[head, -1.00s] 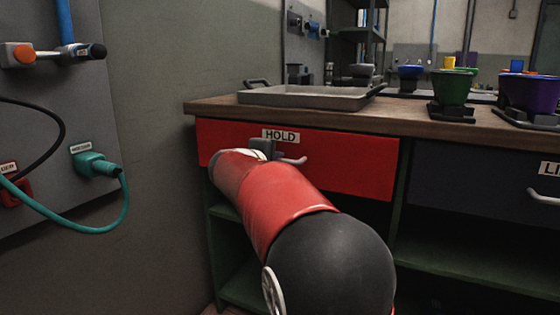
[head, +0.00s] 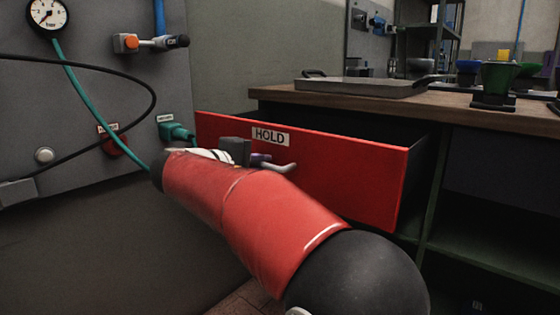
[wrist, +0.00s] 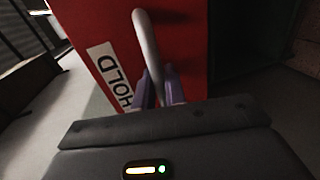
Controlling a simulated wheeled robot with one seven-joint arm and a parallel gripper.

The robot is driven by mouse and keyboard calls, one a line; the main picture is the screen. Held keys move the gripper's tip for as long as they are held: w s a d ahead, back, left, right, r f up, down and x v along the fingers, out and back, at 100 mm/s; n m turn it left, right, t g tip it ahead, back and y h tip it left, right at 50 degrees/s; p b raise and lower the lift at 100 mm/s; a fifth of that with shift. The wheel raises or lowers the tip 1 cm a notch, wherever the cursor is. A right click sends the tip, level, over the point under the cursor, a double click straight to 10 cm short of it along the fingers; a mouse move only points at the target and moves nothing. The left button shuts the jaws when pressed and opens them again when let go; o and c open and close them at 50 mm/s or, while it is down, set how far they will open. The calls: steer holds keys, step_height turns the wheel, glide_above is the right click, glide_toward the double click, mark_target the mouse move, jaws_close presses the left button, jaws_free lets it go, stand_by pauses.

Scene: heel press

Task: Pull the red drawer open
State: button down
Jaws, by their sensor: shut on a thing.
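The red drawer (head: 355,174) carries a white HOLD label (head: 270,137) and stands out from the workbench, with a dark gap between its front and the bench. Its grey bar handle (head: 285,168) sticks out from the front below the label. In the wrist view the handle (wrist: 147,45) rises from between the purple fingertips of my gripper (wrist: 162,88), which are shut on it. The red front (wrist: 185,40) fills the middle of that view. In the head view my red arm hides the lower left of the drawer front and much of my gripper (head: 258,160).
The wooden worktop (head: 440,108) holds a grey tray (head: 360,88) and a green pot (head: 499,78). A wall panel at the left has a gauge (head: 47,14), a teal plug (head: 176,132) and hoses. Open shelves lie below the bench.

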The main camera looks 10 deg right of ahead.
steer(key=shift+s+a, duration=0.45)
steer(key=shift+a, duration=0.15)
steer(key=c, duration=1.5)
jaws_free()
steer(key=shift+c, duration=0.2)
steer(key=v, duration=0.7)
steer(key=shift+s+a+p, duration=0.2)
steer(key=shift+a+p, duration=0.1)
steer(key=shift+p, duration=0.15)
steer(key=shift+a, duration=0.1)
